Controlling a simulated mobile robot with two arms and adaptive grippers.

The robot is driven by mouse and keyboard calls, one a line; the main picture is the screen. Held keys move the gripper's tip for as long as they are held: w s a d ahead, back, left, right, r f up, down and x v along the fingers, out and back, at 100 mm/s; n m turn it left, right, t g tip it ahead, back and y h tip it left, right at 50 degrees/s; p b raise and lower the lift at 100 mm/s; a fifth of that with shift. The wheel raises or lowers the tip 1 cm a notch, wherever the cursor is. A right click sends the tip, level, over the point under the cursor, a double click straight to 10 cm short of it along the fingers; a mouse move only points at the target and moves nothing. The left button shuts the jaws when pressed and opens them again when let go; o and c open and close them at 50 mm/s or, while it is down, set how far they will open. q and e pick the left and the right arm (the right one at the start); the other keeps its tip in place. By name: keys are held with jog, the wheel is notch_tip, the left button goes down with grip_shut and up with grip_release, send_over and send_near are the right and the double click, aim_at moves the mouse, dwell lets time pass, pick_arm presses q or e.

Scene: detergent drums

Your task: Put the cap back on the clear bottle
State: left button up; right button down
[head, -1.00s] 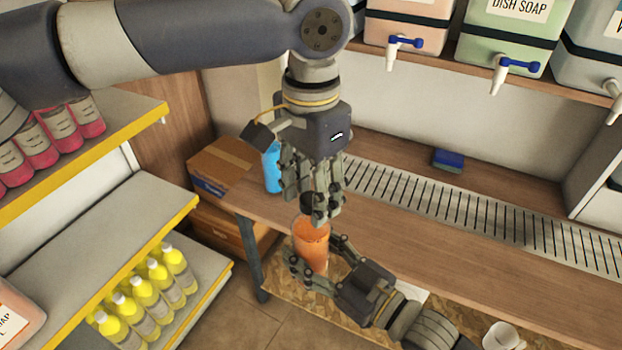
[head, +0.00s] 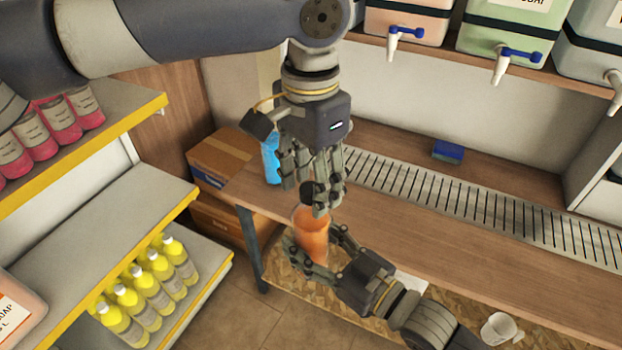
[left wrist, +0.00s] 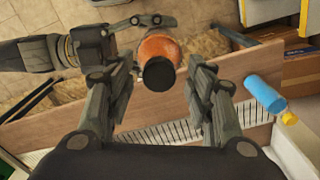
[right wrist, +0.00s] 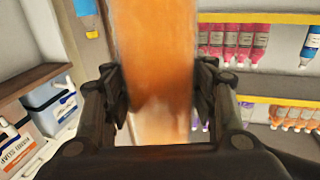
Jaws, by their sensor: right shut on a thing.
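The clear bottle (head: 312,240), filled with orange liquid, is held by my right gripper (head: 318,262), shut around its sides. In the right wrist view the bottle (right wrist: 155,50) fills the gap between the fingers. A black cap (head: 307,189) shows at the bottle's upper end. The left wrist view shows the cap (left wrist: 158,73) in front of the orange bottle (left wrist: 160,48); whether it is fully seated I cannot tell. My left gripper (left wrist: 160,80) is open, its fingers on either side of the cap with visible gaps. In the head view its fingers partly hide the cap area.
A wooden counter (head: 400,215) with a slotted metal drain (head: 450,195) lies behind. A blue bottle (head: 271,158) stands close behind my left gripper. A blue sponge (head: 448,151) and a white mug (head: 499,328) are to the right. Shelves with yellow bottles (head: 150,285) stand at left.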

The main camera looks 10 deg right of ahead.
jog(key=shift+r, duration=0.1)
pick_arm(q)
notch_tip(320, 180, up, 12)
dwell(0.5)
jog(key=shift+w, duration=0.1)
dwell(0.4)
